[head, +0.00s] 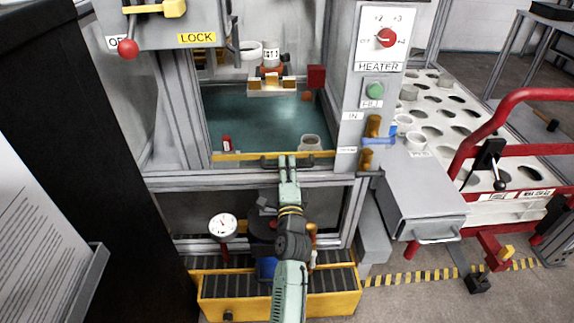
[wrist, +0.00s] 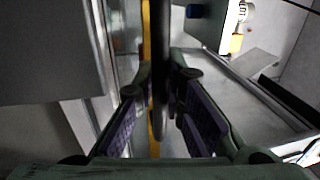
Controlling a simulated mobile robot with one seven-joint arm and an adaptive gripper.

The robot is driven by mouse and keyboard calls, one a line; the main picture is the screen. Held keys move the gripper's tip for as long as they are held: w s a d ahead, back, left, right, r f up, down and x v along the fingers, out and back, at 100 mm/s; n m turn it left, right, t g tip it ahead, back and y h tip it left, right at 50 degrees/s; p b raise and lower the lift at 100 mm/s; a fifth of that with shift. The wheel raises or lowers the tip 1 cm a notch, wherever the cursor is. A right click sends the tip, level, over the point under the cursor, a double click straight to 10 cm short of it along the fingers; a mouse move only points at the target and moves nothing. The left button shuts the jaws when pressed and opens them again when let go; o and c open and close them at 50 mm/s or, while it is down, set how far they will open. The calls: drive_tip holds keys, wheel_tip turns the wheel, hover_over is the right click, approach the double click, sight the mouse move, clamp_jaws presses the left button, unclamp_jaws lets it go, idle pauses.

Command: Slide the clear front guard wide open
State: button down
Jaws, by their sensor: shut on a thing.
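The clear front guard (head: 232,156) spans the front of the teal-floored machine bay, with a yellow strip along its bottom edge. That strip also shows in the wrist view (wrist: 147,35). A dark bar handle (head: 270,163) is fixed along the strip. My gripper (head: 288,160) reaches up from below and is shut on the handle near its middle. In the wrist view the handle (wrist: 163,60) runs between the two finger pads of my gripper (wrist: 160,100). The fingers hide part of the handle in the head view.
Above the bay is a LOCK panel (head: 160,32) with a red-knobbed lever (head: 128,47). A HEATER post (head: 377,85) stands at the right, beside a grey drawer box (head: 425,205) and red rails (head: 515,105). A gauge (head: 223,226) and yellow-framed conveyor (head: 335,302) lie below.

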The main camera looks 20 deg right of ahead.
drive_tip(key=shift+r, duration=0.1)
drive_tip(key=c, duration=1.7)
unclamp_jaws()
drive_tip(key=shift+o, duration=0.2)
drive_tip(key=shift+v, duration=3.75)
